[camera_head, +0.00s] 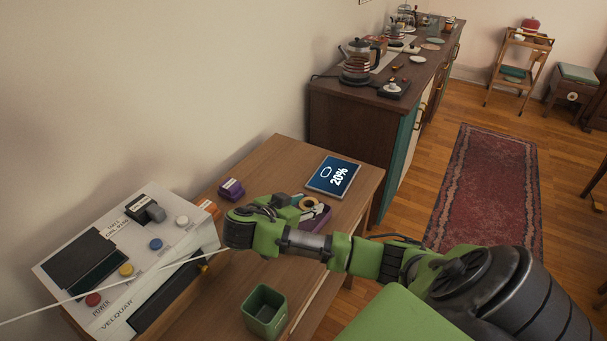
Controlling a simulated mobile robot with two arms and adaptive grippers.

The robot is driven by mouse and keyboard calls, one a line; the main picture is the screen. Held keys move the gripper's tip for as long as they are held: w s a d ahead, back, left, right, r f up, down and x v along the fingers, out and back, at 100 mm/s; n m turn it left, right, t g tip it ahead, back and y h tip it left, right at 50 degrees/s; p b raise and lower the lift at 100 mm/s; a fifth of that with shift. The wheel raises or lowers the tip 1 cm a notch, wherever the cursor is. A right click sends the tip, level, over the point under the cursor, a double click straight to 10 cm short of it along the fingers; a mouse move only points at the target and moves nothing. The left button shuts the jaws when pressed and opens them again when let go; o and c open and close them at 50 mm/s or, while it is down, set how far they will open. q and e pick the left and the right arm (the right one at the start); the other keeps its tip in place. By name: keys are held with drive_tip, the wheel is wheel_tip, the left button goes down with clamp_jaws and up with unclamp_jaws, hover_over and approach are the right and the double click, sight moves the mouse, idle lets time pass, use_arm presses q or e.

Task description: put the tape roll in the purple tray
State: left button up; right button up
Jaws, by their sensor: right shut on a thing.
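The tape roll (309,205) is a small ring, tan with a pale centre, partly hidden by my right gripper. It shows over the purple tray (319,222), on the table just beyond my forearm. I cannot tell whether it touches the tray floor or is held above it. My right gripper (298,201) is folded back at the wrist and points right, shut on the tape roll; its fingertips are small and partly hidden. My arm covers the near part of the tray. My left gripper is not in view.
A green cup (265,311) stands in front. A white button machine (130,262) stands left, with a white cable crossing it. A sideboard (340,118) stands behind.

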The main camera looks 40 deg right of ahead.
sight(303, 206)
drive_tip(key=shift+w+d+f, duration=0.25)
drive_tip(key=shift+w+f, duration=0.35)
drive_tip(key=shift+f, duration=0.2)
drive_tip(key=shift+w+d+f, duration=0.2)
drive_tip(key=shift+w+f, duration=0.15)
drive_tip(key=shift+f, duration=0.15)
wheel_tip(303, 206, down, 2)
drive_tip(key=shift+f, duration=0.5)
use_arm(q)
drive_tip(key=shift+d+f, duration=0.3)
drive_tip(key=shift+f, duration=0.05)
use_arm(e)
drive_tip(key=o, duration=0.6)
